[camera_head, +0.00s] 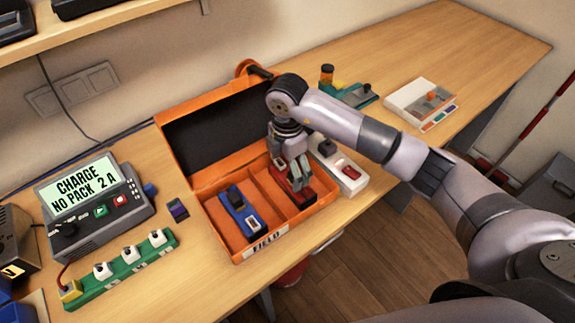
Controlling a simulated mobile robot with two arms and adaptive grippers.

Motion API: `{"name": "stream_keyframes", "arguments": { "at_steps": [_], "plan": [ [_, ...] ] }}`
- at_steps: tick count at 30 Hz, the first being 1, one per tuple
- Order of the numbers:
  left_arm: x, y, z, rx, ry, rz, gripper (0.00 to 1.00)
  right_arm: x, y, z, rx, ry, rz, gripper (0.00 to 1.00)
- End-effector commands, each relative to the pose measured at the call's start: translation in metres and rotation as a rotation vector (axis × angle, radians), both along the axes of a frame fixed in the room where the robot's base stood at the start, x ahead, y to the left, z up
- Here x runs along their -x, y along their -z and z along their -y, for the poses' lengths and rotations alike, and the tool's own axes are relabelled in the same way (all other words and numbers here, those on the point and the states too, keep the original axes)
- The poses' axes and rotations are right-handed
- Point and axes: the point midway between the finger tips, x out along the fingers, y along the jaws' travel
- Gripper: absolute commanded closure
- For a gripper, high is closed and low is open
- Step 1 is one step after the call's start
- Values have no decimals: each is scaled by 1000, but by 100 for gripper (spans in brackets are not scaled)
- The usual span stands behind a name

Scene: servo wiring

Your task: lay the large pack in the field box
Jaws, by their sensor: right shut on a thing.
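The orange field box (316,212), with a FIELD label on its front, stands open on the bench with its lid tilted back. A blue pack (239,213) lies in its left compartment. My right gripper (294,182) reaches down into the right part of the box. It is shut on a red pack (302,197), which is low between the box walls. The fingers hide part of this pack, and I cannot tell whether it touches the floor of the box. No label shows which pack is the large one. My left gripper is not in view.
A charger (97,205) reading "CHARGE NO PACK 2 A" and a green strip (122,270) stand left of the box. A white unit with a red switch (347,174) is close on its right. A white tray (421,101) lies farther right. The far right bench is clear.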

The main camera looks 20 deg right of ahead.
Motion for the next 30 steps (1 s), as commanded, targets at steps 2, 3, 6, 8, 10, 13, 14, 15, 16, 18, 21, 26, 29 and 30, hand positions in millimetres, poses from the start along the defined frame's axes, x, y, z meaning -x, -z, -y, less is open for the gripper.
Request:
{"name": "stream_keyframes", "arguments": {
  "at_steps": [2,3,6,8,10,13,14,15,16,18,21,26,29,30],
  "plan": [
    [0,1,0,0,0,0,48,-1,0,0,-2,0,3,72],
    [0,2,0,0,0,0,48,-1,1,0,-2,0,3,72],
    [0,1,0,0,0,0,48,0,1,0,0,0,0,10],
    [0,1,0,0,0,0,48,0,1,0,0,0,0,6],
    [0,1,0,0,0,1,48,0,1,0,0,0,0,2],
    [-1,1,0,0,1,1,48,0,1,0,0,0,0,0],
    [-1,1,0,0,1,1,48,0,1,0,0,0,0,0],
    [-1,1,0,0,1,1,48,0,1,0,0,0,0,0],
    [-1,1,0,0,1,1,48,0,1,0,0,0,0,0],
    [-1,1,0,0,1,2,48,0,1,0,0,0,0,0],
    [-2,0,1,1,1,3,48,0,-1,0,0,0,1,0],
    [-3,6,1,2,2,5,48,-1,-14,0,-1,-1,5,0],
    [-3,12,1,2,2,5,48,-2,-32,-1,-1,-1,8,0],
    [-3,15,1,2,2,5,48,-2,-41,-1,-1,-2,8,0]
  ]
}}
